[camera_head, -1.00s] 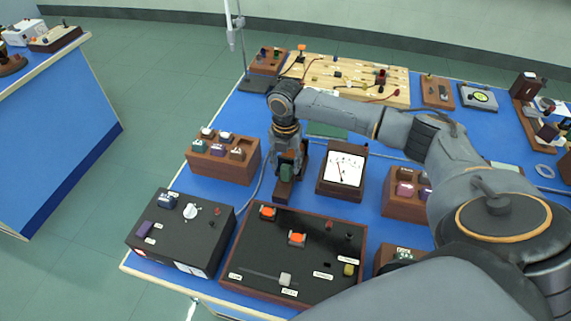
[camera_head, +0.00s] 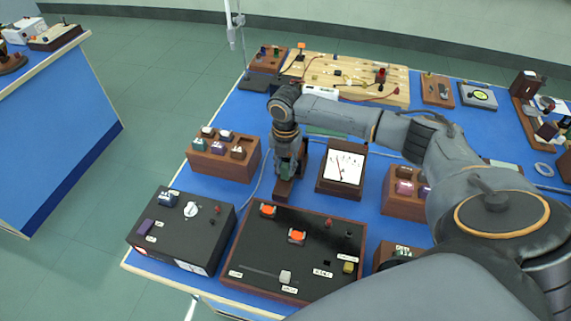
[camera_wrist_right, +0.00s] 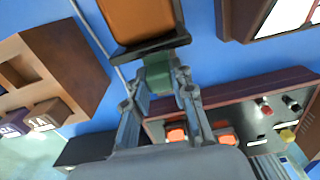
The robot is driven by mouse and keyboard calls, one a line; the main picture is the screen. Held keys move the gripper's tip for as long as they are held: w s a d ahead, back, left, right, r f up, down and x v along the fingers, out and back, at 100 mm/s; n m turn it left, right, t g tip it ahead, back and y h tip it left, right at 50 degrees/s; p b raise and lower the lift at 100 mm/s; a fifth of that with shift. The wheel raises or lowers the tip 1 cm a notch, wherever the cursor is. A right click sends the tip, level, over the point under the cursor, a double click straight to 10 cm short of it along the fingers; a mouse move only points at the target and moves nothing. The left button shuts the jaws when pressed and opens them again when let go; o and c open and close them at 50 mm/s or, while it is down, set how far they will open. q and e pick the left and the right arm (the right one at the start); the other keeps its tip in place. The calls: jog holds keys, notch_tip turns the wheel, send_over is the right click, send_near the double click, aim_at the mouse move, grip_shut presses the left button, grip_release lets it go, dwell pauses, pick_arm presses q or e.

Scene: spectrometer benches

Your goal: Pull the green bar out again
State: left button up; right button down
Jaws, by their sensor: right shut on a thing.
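My right gripper (camera_head: 287,174) points down over a small brown block (camera_head: 283,191) near the middle of the blue bench in the head view. The gripper is shut on the green bar (camera_wrist_right: 158,74), which shows between its fingers in the right wrist view. In that view the bar lies right against the dark edge of the block, whose orange-brown face (camera_wrist_right: 139,18) is at the top. In the head view the fingers mostly hide the bar. I cannot tell how far it sits in the block. My left gripper is not in view.
A meter box (camera_head: 343,168) stands close to the right of the gripper. A wooden rack of labelled blocks (camera_head: 222,160) is to its left. A black control panel (camera_head: 300,255) lies in front, and a pegboard with wires (camera_head: 345,78) is behind.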

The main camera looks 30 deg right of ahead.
jog(key=s+a+p, duration=0.1)
jog(key=p, duration=0.1)
jog(key=s+a+p, duration=0.2)
jog(key=shift+a+r, duration=0.2)
jog(key=shift+a, duration=0.05)
jog(key=shift+s+a+f, duration=0.1)
jog(key=shift+a, duration=0.1)
jog(key=shift+f, duration=0.2)
jog(key=c, duration=1.1)
grip_release()
jog(key=shift+r, duration=0.15)
notch_tip(320, 180, up, 12)
jog(key=shift+s+a, duration=0.1)
